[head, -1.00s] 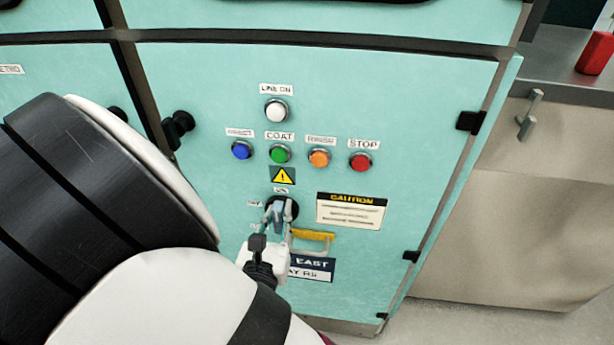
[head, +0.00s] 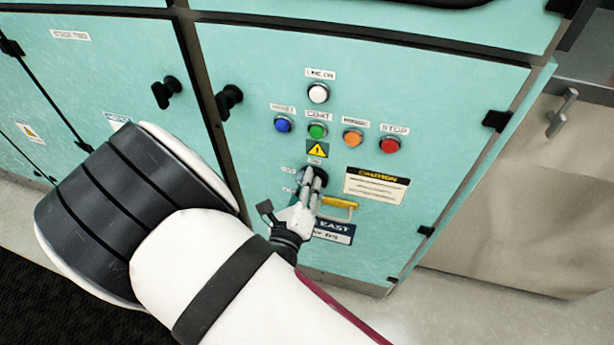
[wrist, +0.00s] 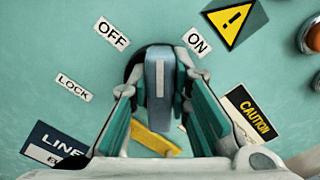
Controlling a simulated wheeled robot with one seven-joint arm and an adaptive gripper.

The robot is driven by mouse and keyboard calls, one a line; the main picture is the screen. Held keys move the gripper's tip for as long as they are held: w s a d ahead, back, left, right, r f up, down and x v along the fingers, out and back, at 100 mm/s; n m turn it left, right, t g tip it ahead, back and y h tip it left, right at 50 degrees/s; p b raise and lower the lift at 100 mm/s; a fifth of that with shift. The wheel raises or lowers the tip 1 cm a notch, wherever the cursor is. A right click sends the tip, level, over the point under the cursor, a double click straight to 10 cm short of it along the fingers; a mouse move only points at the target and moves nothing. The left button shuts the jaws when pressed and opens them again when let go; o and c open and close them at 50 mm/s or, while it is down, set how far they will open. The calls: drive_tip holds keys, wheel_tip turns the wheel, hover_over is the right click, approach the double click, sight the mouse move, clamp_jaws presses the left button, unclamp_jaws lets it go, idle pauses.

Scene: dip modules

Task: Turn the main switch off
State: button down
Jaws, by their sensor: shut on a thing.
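The main switch is a rotary switch with a grey-blue handle (wrist: 160,88) on a dark round base, set in the teal panel (head: 420,130). In the wrist view a pale line marks the handle's upper end, which points between the OFF label (wrist: 111,33) and the ON label (wrist: 197,41). The LOCK label (wrist: 73,87) lies further left. My gripper (head: 313,181) is shut on the handle, one finger on each side; the fingers hide much of the switch in the head view.
A yellow bar (head: 338,203) sticks out just below right of the switch. White, blue, green, orange and red STOP (head: 389,145) buttons sit above. Black door knobs (head: 229,98) are to the left. A caution plate (head: 376,186) is at the right.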

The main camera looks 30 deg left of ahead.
drive_tip(key=n+p, duration=0.1)
drive_tip(key=n, duration=0.1)
drive_tip(key=n+p, duration=0.1)
drive_tip(key=n, duration=0.1)
drive_tip(key=shift+s+a+f+n+p, duration=0.1)
drive_tip(key=shift+a+f+n+p, duration=0.05)
drive_tip(key=shift+n+p, duration=0.15)
drive_tip(key=shift+f+n+p, duration=0.15)
drive_tip(key=shift+n+p, duration=0.35)
drive_tip(key=shift+n, duration=0.6)
drive_tip(key=shift+f+n+p, duration=0.15)
drive_tip(key=shift+n+p, duration=0.3)
drive_tip(key=shift+n, duration=0.65)
drive_tip(key=c, duration=1.5)
unclamp_jaws()
